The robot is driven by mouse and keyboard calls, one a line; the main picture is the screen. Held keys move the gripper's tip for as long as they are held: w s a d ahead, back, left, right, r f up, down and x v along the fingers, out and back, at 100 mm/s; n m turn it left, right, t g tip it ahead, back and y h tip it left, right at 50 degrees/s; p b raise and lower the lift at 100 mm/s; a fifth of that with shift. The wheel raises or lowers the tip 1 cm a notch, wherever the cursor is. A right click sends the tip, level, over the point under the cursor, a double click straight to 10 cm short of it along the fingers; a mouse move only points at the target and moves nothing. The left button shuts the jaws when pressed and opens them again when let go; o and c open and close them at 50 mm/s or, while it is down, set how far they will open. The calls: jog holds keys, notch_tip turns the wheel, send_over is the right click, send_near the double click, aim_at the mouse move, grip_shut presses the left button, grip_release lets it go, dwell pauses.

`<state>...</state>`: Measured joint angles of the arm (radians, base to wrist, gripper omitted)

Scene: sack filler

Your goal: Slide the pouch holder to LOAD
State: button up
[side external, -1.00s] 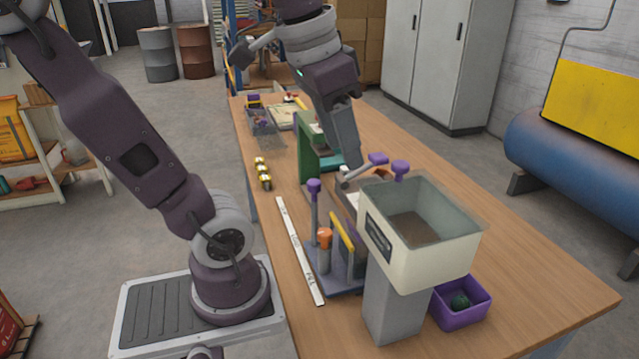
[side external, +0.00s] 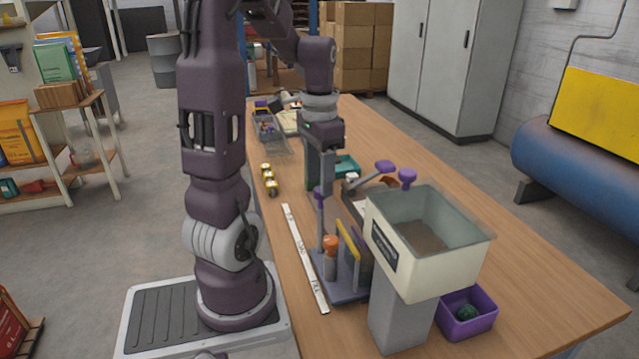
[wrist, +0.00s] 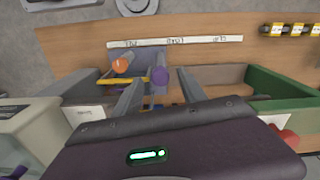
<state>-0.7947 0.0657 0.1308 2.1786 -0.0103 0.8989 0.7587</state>
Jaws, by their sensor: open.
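The pouch holder (side external: 348,290) is a grey-blue carriage with a yellow-edged plate. It stands at the near end of the white label strip (side external: 304,256), beside the hopper. Its upright post carries a purple knob (side external: 319,192), also in the wrist view (wrist: 160,76). The strip (wrist: 175,42) bears three small marks; the holder is by the left one in the wrist view, which seems to read FILL, with LOAD in the middle. My gripper (side external: 325,188) points down at the knob. Its fingers (wrist: 160,84) are open, with the knob appearing between them; contact cannot be seen.
An orange knob (side external: 330,243) stands close beside the post. The cream hopper (side external: 425,250) is at the near right, with a purple bin (side external: 468,313) beside it.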

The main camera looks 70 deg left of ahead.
jog(key=shift+f, duration=0.95)
jog(key=shift+c, duration=0.4)
grip_shut()
jog(key=shift+r, duration=0.1)
